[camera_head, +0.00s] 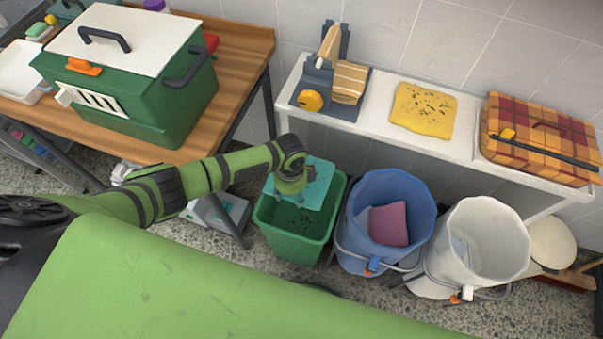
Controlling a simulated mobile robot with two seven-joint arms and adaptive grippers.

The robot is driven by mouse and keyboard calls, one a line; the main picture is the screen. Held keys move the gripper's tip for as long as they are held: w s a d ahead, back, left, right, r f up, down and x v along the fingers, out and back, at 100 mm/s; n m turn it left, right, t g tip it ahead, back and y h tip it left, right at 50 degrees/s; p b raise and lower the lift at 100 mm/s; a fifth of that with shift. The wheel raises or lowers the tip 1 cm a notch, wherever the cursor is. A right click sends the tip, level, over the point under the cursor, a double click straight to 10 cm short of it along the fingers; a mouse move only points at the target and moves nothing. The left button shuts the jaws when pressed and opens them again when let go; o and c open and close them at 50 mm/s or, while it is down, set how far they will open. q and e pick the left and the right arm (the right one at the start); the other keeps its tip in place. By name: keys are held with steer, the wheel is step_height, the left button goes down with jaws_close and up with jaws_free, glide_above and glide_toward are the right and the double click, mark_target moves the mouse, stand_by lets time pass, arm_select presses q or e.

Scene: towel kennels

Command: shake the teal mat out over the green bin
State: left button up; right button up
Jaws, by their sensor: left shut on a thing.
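The teal mat (318,183) hangs at the mouth of the green bin (287,244), near its back rim. Dark specks show on the mat and dark bits lie inside the bin. My right gripper is not in view.
A blue bin (357,252) with a pink cloth (388,224) and a white bin (497,252) stand to the right. A white shelf (386,127) behind holds a speckled yellow mat (423,110) and a plaid case (540,139). A green carrier (184,103) stands on the wooden table (246,45).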

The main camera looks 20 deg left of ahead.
arm_select(q)
steer(key=r, duration=0.2)
steer(key=w+r, duration=0.1)
steer(key=r, duration=0.2)
steer(key=shift+d+r, duration=0.1)
steer(key=shift+r, duration=0.25)
steer(key=shift+s+f, duration=0.1)
steer(key=shift+s, duration=0.1)
steer(key=shift+s+f, duration=0.1)
steer(key=shift+f, duration=2.5)
steer(key=r, duration=0.6)
steer(key=shift+w, duration=0.25)
steer(key=f, duration=0.5)
steer(key=shift+s+f, duration=0.25)
steer(key=shift+f, duration=0.1)
steer(key=shift+w+f, duration=0.2)
steer(key=shift+f, duration=0.05)
